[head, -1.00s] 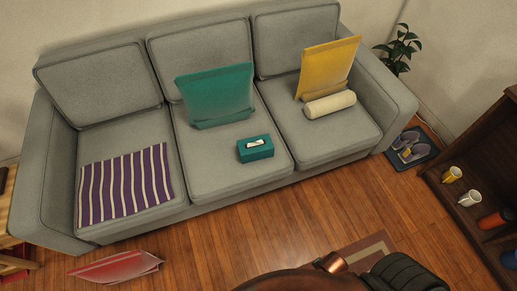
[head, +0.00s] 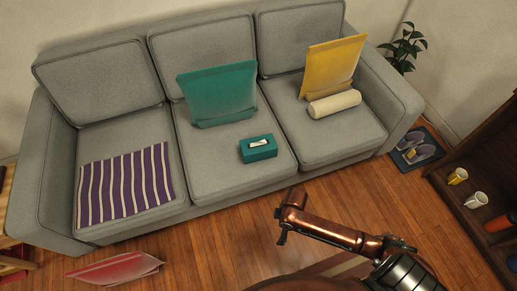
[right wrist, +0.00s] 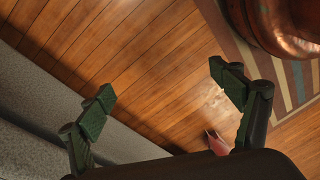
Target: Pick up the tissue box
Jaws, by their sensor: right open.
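The teal tissue box (head: 258,149) sits on the middle seat cushion of the grey sofa (head: 215,180), near its front edge, with a white tissue showing in its top slot. My right gripper (head: 282,228) is in front of the sofa over the wood floor, apart from the box and to its lower right. The box does not show in that view. My left gripper is not in view.
A teal cushion (head: 217,93) stands behind the box. A yellow cushion (head: 332,66) and a cream bolster (head: 334,103) are on the right seat. A striped purple cloth (head: 125,186) lies on the left seat. A shelf (head: 470,215) with mugs stands at right.

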